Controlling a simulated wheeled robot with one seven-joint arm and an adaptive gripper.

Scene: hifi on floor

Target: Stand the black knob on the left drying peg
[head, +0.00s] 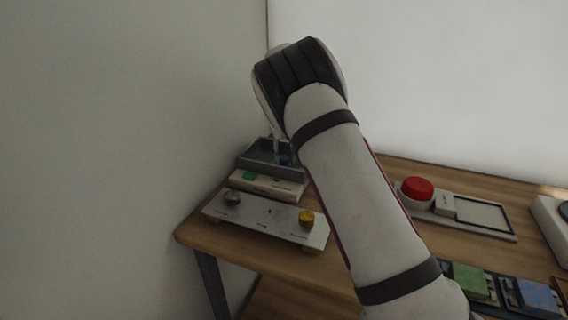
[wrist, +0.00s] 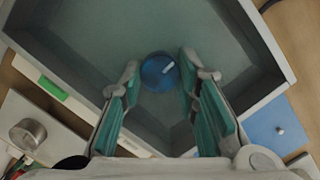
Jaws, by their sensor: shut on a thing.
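In the wrist view, a round dark-blue-looking knob (wrist: 160,72) with a white mark sits between my fingertips; I take it for the black knob, its colour seeming tinted. My gripper (wrist: 160,78) is shut on it, over the grey basin (wrist: 105,101). In the head view my arm hides most of the gripper, and the basin (head: 257,165) shows behind the knob panel with a bluish spot in it. I cannot clearly pick out the left drying peg; a small metal stub (wrist: 280,130) stands on a blue surface right of the basin in the wrist view.
A white panel (head: 265,226) carries a grey knob (head: 232,198) and a yellow knob (head: 306,218). A pale box with a green patch (head: 249,175) lies between panel and basin. A red button (head: 417,188), green block (head: 470,280) and blue block (head: 535,297) are right. A wall stands left.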

